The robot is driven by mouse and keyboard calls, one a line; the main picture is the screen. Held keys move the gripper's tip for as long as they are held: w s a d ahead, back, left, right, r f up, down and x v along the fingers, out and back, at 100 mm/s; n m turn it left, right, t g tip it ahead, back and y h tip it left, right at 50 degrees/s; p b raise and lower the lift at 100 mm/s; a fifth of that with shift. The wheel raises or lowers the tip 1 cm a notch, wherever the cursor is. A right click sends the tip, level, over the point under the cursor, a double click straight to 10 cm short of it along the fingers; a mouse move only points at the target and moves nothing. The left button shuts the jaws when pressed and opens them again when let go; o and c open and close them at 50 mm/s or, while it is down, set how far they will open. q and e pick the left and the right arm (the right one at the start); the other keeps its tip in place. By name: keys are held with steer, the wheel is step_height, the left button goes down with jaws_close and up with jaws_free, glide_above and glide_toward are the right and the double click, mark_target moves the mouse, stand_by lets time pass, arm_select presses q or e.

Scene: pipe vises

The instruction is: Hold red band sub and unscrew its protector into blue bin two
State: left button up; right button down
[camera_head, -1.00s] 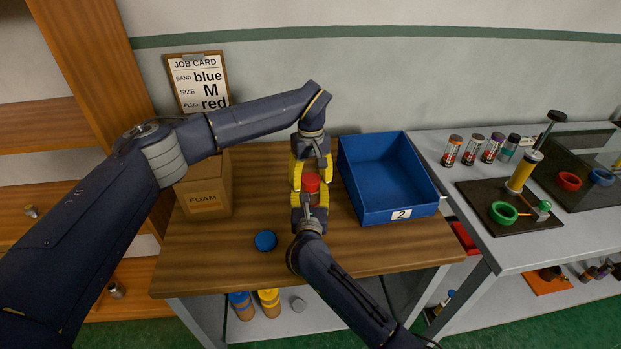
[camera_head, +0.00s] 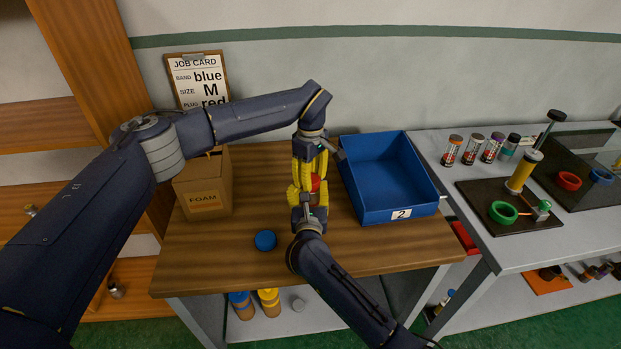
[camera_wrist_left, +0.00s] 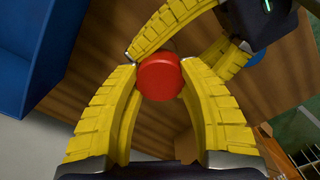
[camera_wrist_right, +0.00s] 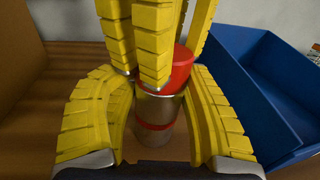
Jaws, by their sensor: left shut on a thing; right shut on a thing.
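The sub is a metallic cylinder (camera_wrist_right: 155,108) with a red band, seen upright in the right wrist view. Its red protector (camera_wrist_right: 182,72) is on top and shows between the grippers in the head view (camera_head: 315,183). My right gripper (camera_head: 308,197) is shut on the sub's body from the near side. My left gripper (camera_head: 311,172) is shut on the red protector from above, with its yellow fingers around it in the left wrist view. Whether the protector's thread is loose cannot be seen. Blue bin two (camera_head: 372,216) stands just right of the grippers and looks empty.
A foam carton (camera_head: 204,190) stands left on the wooden table (camera_head: 215,270). A blue round cap (camera_head: 265,240) lies near the front. A job card (camera_head: 199,80) is behind. The grey bench at right holds several tubes and a dark fixture (camera_head: 509,205).

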arm_select(q)
steer(key=n, duration=1.4)
steer(key=shift+r+n, duration=0.1)
steer(key=shift+n, duration=0.3)
steer(key=n, duration=0.4)
steer(key=shift+n, duration=0.3)
steer(key=n, duration=2.2)
steer(key=shift+n, duration=0.3)
steer(key=n, duration=0.6)
steer(key=shift+s, duration=0.1)
